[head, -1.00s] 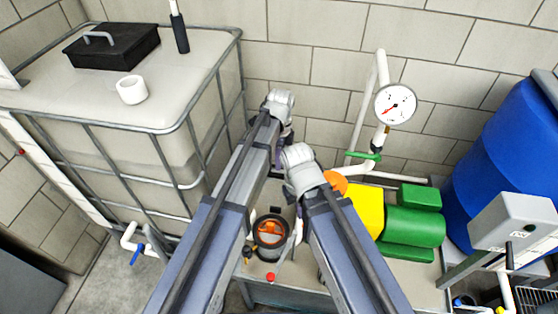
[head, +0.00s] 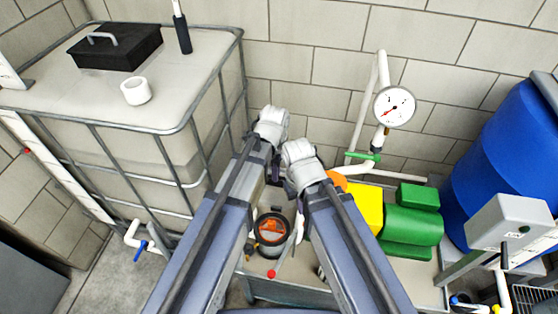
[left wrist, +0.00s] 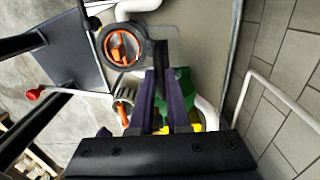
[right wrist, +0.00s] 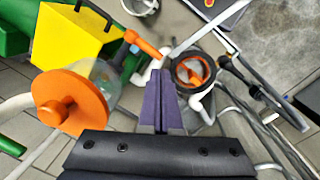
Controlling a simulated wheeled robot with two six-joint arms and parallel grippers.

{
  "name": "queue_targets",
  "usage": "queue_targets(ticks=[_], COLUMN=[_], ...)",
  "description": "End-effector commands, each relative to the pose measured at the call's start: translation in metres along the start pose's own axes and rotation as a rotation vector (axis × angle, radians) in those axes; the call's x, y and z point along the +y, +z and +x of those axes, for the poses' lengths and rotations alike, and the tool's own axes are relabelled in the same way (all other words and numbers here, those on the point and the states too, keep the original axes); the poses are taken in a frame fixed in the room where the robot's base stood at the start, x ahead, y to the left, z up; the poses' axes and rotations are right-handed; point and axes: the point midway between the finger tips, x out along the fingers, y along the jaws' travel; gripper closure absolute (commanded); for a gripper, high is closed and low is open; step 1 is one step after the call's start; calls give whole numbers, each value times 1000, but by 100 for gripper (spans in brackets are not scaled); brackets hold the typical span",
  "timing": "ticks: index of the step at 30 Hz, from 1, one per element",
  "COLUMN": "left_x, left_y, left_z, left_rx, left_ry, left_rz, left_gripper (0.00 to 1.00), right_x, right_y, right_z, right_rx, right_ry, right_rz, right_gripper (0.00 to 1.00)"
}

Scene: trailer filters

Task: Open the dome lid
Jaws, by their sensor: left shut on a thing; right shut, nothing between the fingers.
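A round dark-rimmed housing with orange parts inside (head: 271,231), likely the one with the dome lid, stands between my forearms in the head view. It also shows in the left wrist view (left wrist: 123,46) and right wrist view (right wrist: 191,70). I cannot tell its clear cover apart. My left gripper (left wrist: 160,75) is shut on a narrow dark piece (left wrist: 160,52) beside the housing; what this belongs to is unclear. My right gripper (right wrist: 160,74) is shut and empty, left of the housing in its own view. Both gripper tips are hidden in the head view.
An orange disc lid (right wrist: 70,101) and yellow box (right wrist: 78,36) lie left in the right wrist view. A green motor (head: 413,228), pressure gauge (head: 395,106) and blue drum (head: 506,145) are to the right. A caged tank (head: 110,110) is left. A red-knobbed rod (head: 271,273) is close by.

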Motion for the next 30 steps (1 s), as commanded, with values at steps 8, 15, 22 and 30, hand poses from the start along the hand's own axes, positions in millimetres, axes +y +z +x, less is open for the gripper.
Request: queue_targets(ticks=[8, 15, 22, 30], left_x=[10, 10, 10, 10], left_y=[0, 0, 0, 0], left_z=[0, 0, -1, -2], left_rx=[0, 0, 0, 0], left_ry=[2, 2, 2, 2], left_rz=[0, 0, 0, 0], left_gripper=[100, 74, 55, 55], right_x=[0, 0, 0, 0], right_y=[0, 0, 0, 0], right_z=[0, 0, 0, -2], right_rx=[0, 0, 0, 0], right_ry=[0, 0, 0, 0], right_rz=[0, 0, 0, 0], right_gripper=[100, 100, 100, 100])
